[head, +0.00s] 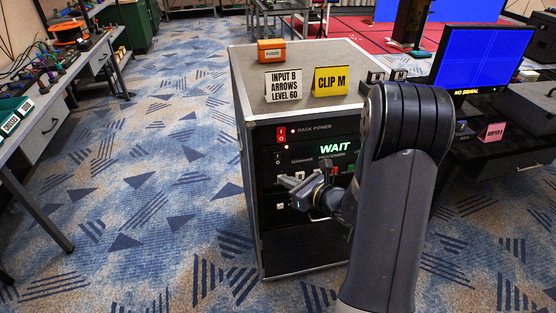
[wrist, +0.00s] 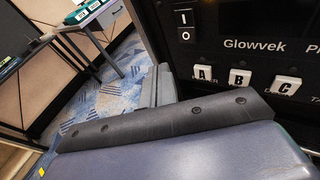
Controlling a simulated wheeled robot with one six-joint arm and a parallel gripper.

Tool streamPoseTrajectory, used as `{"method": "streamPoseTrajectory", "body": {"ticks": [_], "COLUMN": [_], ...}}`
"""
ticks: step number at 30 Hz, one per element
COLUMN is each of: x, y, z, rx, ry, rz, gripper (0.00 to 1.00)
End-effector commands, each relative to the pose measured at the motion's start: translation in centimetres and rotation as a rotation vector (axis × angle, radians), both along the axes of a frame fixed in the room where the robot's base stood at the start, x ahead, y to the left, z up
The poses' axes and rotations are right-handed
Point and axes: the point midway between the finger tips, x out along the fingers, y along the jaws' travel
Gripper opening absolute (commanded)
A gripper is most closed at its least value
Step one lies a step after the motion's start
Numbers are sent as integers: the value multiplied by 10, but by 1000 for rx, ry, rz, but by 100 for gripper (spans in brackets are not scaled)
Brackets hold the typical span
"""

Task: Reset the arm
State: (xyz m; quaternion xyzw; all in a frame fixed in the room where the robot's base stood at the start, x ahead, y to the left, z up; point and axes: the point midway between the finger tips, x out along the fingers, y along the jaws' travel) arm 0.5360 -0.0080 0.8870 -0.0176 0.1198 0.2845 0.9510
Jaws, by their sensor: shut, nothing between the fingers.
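My arm reaches down in front of the equipment rack (head: 250,110) from the right of the head view. My gripper (head: 284,182) is shut and empty, beside the rack's front panel with its tips pointing left. In the wrist view, my gripper's fingers (wrist: 159,86) stand together, left of a panel marked Glowvek. Buttons A (wrist: 204,74), B (wrist: 240,78) and C (wrist: 286,85) show there, with a black rocker switch (wrist: 185,26) above. Whether the gripper touches the panel I cannot tell. The green display (head: 334,147) reads WAIT. My arm hides the rack's right side.
On the rack stand a white sign (head: 283,84), a yellow CLIP M sign (head: 330,81) and an orange box (head: 271,51). A monitor (head: 480,60) reading NO SIGNAL stands at right. A workbench (head: 50,105) is at left. The carpet (head: 150,170) between bench and rack is clear.

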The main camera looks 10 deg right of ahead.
Motion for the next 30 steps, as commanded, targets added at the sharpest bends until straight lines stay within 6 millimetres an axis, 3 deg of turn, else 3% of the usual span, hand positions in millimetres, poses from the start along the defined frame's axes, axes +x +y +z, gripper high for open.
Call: {"method": "streamPoseTrajectory", "body": {"ticks": [12,19,27,30], "x": [-2,18,18,2], "y": [0,0,0,0], "z": [0,10,11,-4], "rx": [0,1,3,2], "ry": [0,-1,3,1], "rz": [0,1,-1,-3], "gripper": [0,0,0,0]}}
